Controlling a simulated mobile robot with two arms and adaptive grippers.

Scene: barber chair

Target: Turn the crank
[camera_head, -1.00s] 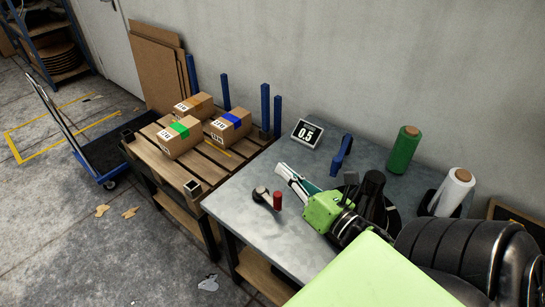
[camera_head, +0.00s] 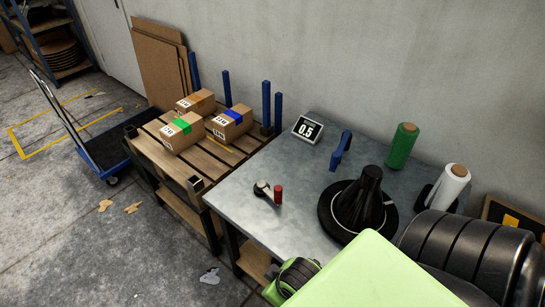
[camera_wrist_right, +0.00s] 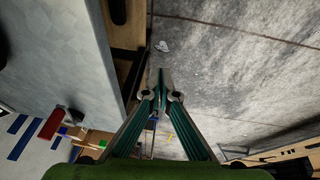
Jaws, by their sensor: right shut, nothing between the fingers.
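The crank (camera_head: 263,188) sits on the grey metal table (camera_head: 235,200), near its left front edge, with an upright red handle (camera_head: 278,194). A red piece, likely the same handle, shows at the left of the right wrist view (camera_wrist_right: 50,123). My right gripper (camera_wrist_right: 165,80) is shut and empty, with its fingertips together. In the wrist view it is beside the table edge, over the concrete floor, apart from the crank. In the head view only a green part of my arm shows at the bottom; the fingers are out of sight. My left gripper is not in view.
A black wrapped object (camera_head: 362,203) stands on a round disc at the table's right.

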